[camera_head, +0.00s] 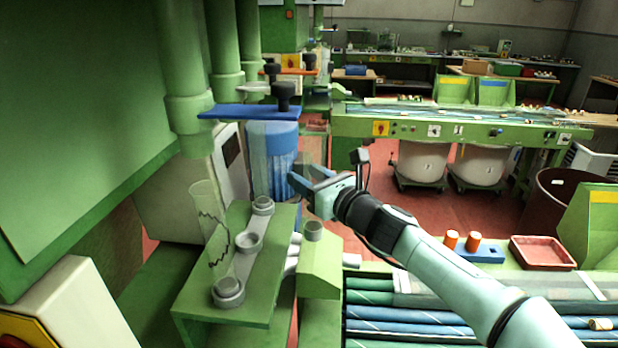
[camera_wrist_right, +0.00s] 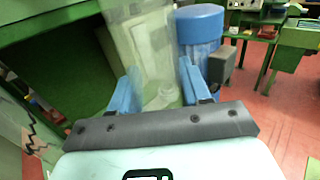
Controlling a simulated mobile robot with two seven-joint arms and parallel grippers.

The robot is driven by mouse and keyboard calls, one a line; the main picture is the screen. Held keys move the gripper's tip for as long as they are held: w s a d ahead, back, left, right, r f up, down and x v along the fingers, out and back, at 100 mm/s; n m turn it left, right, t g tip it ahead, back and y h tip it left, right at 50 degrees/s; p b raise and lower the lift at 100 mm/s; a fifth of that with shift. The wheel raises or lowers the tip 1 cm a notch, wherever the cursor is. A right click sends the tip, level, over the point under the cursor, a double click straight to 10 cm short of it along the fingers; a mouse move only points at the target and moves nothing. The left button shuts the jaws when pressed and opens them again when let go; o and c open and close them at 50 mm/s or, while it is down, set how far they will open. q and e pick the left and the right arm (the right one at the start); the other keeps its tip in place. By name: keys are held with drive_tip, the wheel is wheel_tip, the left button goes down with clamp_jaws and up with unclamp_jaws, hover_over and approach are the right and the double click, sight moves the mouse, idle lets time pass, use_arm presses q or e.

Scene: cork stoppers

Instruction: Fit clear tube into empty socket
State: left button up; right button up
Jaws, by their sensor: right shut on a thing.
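My right gripper (camera_head: 306,187), with blue fingers, is shut on a clear tube (camera_wrist_right: 138,45), which shows between the fingers in the wrist view. In the head view this tube is faint and its lower end is hard to make out. A green stand (camera_head: 190,297) carries a pale strip with grey ring sockets: a front one (camera_head: 228,291), a middle one (camera_head: 249,243) and a back one (camera_head: 262,206). Another clear tube (camera_head: 215,235) with jagged dark lines stands at the front socket, leaning left. The middle socket looks empty. The right gripper is beyond and right of the stand. My left gripper is not in view.
A blue cylinder (camera_head: 280,150) stands behind the stand, under a blue bar (camera_head: 250,111). Green machine columns rise at the left. A blue block (camera_head: 480,252) with orange pieces and a red tray (camera_head: 542,252) are at the right.

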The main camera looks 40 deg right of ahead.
drive_tip(key=w+a+f+b, duration=0.1)
drive_tip(key=w+a+b, duration=0.5)
drive_tip(key=w+a, duration=0.3)
drive_tip(key=shift+w+a+f, duration=0.15)
drive_tip(key=shift+w, duration=1.2)
idle(0.4)
drive_tip(key=shift+f+b, duration=1.4)
drive_tip(key=shift+b, duration=0.2)
idle(1.4)
drive_tip(key=o, duration=1.1)
drive_tip(key=shift+o, duration=0.2)
